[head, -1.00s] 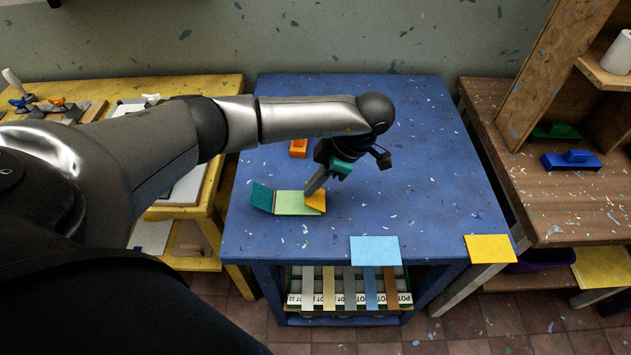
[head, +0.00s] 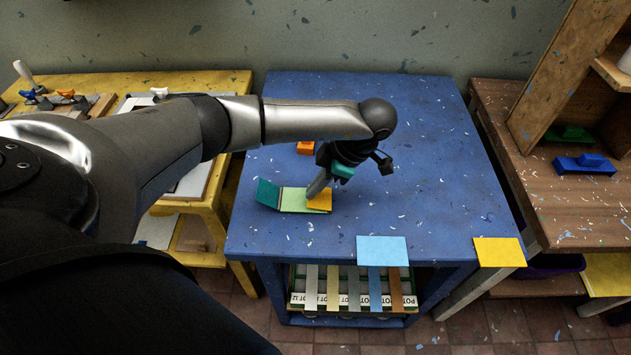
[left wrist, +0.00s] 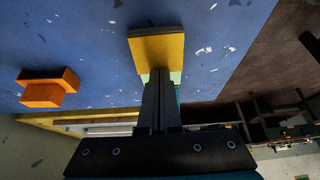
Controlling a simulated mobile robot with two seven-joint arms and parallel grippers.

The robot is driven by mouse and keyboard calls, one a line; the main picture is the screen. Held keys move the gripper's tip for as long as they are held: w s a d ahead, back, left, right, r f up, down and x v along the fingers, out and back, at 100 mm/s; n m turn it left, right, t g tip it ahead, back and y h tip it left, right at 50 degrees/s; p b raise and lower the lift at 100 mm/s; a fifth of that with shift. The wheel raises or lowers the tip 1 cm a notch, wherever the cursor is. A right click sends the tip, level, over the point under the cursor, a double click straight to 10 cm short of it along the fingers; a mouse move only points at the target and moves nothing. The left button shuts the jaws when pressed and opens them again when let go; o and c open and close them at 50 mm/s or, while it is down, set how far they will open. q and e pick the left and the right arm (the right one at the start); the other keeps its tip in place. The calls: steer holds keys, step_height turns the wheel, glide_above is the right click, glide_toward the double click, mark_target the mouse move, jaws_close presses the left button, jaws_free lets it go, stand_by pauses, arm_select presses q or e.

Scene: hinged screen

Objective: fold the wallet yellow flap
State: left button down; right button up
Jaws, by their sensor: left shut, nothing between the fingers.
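The wallet lies on the blue table, with a light green middle panel (head: 296,200), a teal flap (head: 268,194) raised at its left end and a yellow flap (head: 322,203) at its right end. My left gripper (head: 311,195) is shut and empty, its fingertips at the yellow flap's left part; I cannot tell if they touch. In the left wrist view the shut fingers (left wrist: 158,75) reach the near edge of the yellow flap (left wrist: 158,50), and a strip of the green panel (left wrist: 176,77) shows beside them. My right gripper is not in view.
An orange block (head: 305,148) stands on the blue table (head: 430,140) behind the wallet. A light blue card (head: 382,249) and a yellow card (head: 498,251) lie at the front edge. The table right of the gripper is clear. A brown workbench (head: 500,130) stands at the right.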

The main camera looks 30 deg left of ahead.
arm_select(q)
steer(key=p+v, duration=0.3)
steer(key=v, duration=0.4)
steer(key=shift+d+r+p, duration=0.2)
steer(key=shift+r+p, duration=0.15)
steer(key=shift+p, duration=0.05)
steer(key=shift+w, duration=0.15)
